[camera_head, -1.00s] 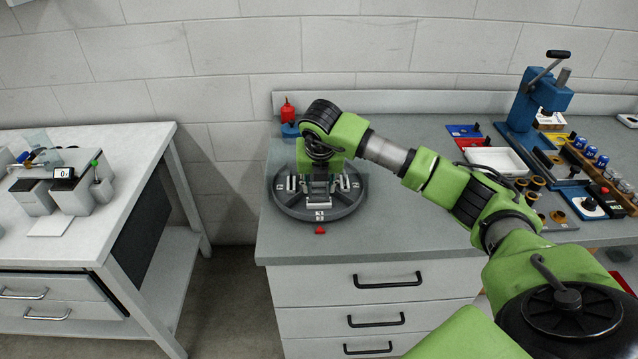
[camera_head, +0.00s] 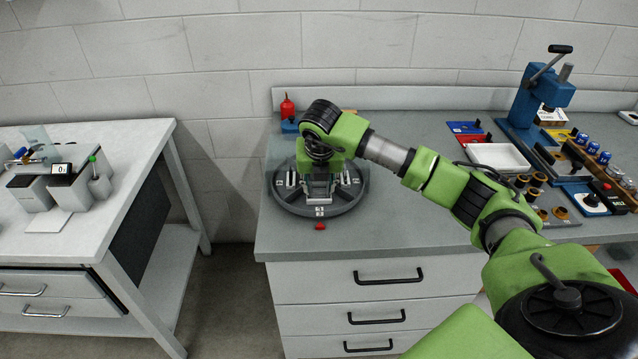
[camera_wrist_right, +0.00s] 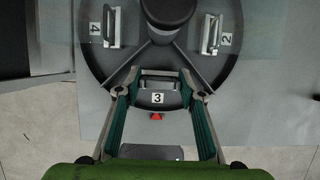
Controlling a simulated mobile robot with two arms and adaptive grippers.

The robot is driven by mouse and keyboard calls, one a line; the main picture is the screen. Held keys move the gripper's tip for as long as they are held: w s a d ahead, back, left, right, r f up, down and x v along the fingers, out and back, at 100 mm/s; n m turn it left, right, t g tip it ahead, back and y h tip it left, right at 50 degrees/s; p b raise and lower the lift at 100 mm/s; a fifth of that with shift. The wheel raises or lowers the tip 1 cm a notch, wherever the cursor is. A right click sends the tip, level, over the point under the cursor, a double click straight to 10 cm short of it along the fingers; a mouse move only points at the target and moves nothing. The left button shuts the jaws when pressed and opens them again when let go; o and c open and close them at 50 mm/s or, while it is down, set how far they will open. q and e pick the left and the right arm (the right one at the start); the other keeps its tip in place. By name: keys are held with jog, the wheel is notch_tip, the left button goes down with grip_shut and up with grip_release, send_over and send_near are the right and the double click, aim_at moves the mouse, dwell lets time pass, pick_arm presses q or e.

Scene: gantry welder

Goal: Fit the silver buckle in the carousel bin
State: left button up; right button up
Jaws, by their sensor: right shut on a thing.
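The round grey carousel (camera_head: 290,207) stands on the grey bench and is divided into bins with numbered labels. In the right wrist view its bins 4, 2 and 3 show, and the front bin (camera_wrist_right: 158,98) carries label 3. My right gripper (camera_wrist_right: 158,82) points down over this front bin, its fingers shut on the silver buckle (camera_wrist_right: 158,84). The buckle looks inside or just above the bin; its exact height I cannot tell. In the head view my right gripper (camera_head: 319,187) hides part of the carousel. My left gripper is not in view.
Silver pieces stand in bin 4 (camera_wrist_right: 113,27) and bin 2 (camera_wrist_right: 211,34). A dark post (camera_wrist_right: 170,12) rises mid-carousel. A red marker (camera_head: 320,226) lies in front of it, a red bottle (camera_head: 287,107) behind. A blue press (camera_head: 540,90) and trays stand right.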

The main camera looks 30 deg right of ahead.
jog(key=shift+f+b, duration=0.3)
jog(key=shift+f, duration=0.15)
jog(key=o, duration=1.2)
jog(key=shift+r, duration=0.1)
